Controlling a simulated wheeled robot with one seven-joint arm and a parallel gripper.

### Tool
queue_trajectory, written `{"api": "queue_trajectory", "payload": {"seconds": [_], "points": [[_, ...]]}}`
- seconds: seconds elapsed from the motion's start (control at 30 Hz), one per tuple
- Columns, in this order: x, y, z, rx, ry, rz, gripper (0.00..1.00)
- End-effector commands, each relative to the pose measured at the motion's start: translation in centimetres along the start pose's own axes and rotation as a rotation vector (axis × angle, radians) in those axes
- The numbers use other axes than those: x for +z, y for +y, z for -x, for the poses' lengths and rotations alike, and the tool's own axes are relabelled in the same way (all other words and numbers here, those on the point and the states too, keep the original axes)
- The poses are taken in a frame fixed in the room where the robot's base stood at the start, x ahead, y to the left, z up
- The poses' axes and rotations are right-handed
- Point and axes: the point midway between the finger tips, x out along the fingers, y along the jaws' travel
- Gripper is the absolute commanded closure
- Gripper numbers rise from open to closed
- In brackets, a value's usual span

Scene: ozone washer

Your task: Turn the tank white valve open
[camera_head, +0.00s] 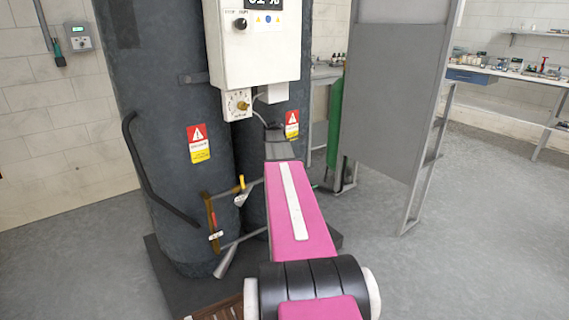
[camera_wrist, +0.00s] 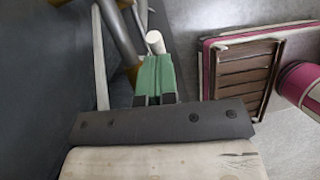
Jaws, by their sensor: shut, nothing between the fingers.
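The dark tank (camera_head: 165,110) has pipework low on its front. A small white handle (camera_head: 243,196) sits beside a yellow fitting there, and another pale handle (camera_head: 226,262) hangs lower; I cannot tell which is the task's white valve. In the wrist view a white rounded end (camera_wrist: 155,42) shows just beyond the tips of my gripper (camera_wrist: 155,62), whose green fingers are together and empty. I cannot tell whether they touch it. A long pale bar (camera_wrist: 100,70) stands left of the fingers. In the head view my pink arm hides the gripper.
A white control box (camera_head: 255,45) hangs on the tanks above my arm. A dark curved pipe (camera_head: 150,170) is on the left tank. A grey panel (camera_head: 388,100) stands to the right, with open floor (camera_head: 480,220) beyond it.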

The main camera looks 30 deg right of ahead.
Motion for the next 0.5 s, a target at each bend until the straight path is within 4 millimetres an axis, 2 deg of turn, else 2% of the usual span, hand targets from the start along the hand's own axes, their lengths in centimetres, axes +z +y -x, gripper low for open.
{"api": "queue_trajectory", "payload": {"seconds": [0.23, 0.5], "points": [[1.0, 0.4, -1.1, -0.016, 0.171, 0.030, 1.00], [1.7, 0.6, -2.4, -0.015, 0.162, 0.029, 1.00]]}}
